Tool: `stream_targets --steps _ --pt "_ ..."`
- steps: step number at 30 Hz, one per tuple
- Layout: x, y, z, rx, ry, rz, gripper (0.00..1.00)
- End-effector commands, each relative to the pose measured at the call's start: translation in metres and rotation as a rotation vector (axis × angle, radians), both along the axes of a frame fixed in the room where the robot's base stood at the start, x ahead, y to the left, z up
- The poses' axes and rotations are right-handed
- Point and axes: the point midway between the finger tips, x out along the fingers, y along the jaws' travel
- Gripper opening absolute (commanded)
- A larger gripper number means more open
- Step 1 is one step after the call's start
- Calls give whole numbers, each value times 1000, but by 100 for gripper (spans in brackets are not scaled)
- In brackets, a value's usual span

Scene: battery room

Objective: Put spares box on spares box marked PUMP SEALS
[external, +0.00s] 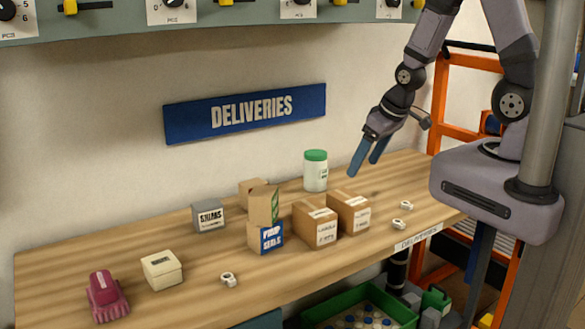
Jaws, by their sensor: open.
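The spares box marked PUMP SEALS (266,237) is a small cardboard box with a blue label, standing near the middle of the bench. A cardboard spares box (262,203) with a green side sits on top of it, upright and turned a little. Another plain cardboard box (247,189) shows partly behind this stack. My gripper (364,167) has two blue fingers, apart and empty. It hangs to the right of the stack, above the back right of the bench, and touches no box.
Two brown cartons (316,224) (349,213) stand right of the stack. A grey SHIMS box (208,216) stands left of it. A green-lidded jar (316,171) is behind. A cream box (162,270), a maroon object (107,296) and small white fittings (228,279) lie on the wooden bench (60,270).

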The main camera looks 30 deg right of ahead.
Motion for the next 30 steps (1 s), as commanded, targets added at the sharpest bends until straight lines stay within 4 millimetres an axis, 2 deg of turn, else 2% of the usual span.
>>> stream_targets --steps 1,3,6,9,13,18,27,30 --pt "-10 -16 9 -11 47 -45 73" --pt "-30 -33 18 -24 126 -97 73" --pt "-58 -52 30 -35 230 -160 73" --pt "-83 -64 41 -38 312 -208 73" --pt "-106 -73 51 -39 387 -247 73" --pt "-118 -76 56 -39 424 -266 73" --pt "-119 -76 56 -39 428 -265 73" --pt "-119 -76 49 -39 428 -265 73"
